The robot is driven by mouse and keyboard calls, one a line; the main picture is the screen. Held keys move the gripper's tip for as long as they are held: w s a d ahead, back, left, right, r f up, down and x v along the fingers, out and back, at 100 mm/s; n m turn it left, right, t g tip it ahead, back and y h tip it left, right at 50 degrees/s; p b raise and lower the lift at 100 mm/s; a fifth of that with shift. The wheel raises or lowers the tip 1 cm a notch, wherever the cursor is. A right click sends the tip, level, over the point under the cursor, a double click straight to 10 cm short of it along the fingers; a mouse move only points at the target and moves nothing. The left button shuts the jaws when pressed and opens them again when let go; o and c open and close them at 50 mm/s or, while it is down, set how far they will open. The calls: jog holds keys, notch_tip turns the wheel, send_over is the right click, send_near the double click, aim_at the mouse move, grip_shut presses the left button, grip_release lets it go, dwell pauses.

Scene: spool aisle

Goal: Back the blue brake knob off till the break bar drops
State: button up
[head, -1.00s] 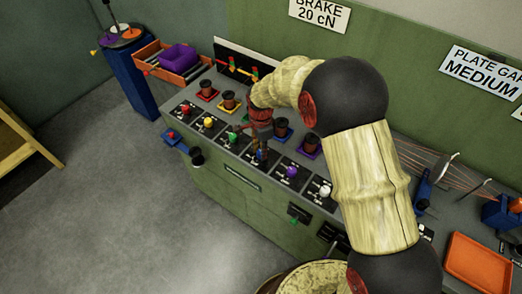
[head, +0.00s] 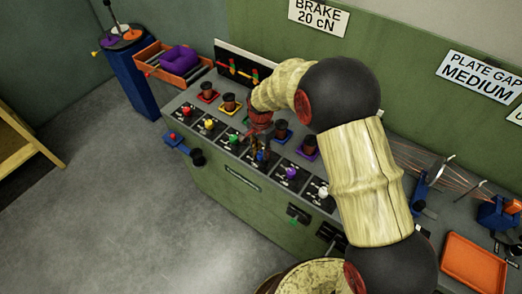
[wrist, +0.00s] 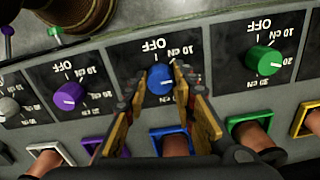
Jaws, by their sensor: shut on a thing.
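The blue brake knob (wrist: 159,80) sits on a dark plate with upside-down "OFF" and "10 cN" marks in the wrist view. My gripper (wrist: 166,76) has its two fingers on either side of the knob and is shut on it. The knob's pointer line is hard to make out between the fingers. In the head view, my gripper (head: 261,151) reaches down to the row of knobs, and only a bit of blue shows between its fingers. I cannot pick out the break bar with certainty.
A purple knob (wrist: 69,96) and a green knob (wrist: 264,61) flank the blue one closely. Spools in coloured square holders stand behind the knobs, including a purple holder (head: 308,155). An orange tray (head: 477,263) lies at the bench's right.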

aim_at(261, 153)
jog(key=n+p, duration=0.1)
jog(key=n, duration=0.3)
jog(key=shift+r+n+p, duration=0.1)
jog(key=shift+n+p, duration=0.8)
jog(key=shift+n, duration=1.6)
jog(key=shift+w, duration=0.1)
jog(key=o, duration=1.1)
jog(key=shift+o, duration=0.3)
notch_tip(261, 153, up, 12)
jog(key=shift+n, duration=0.3)
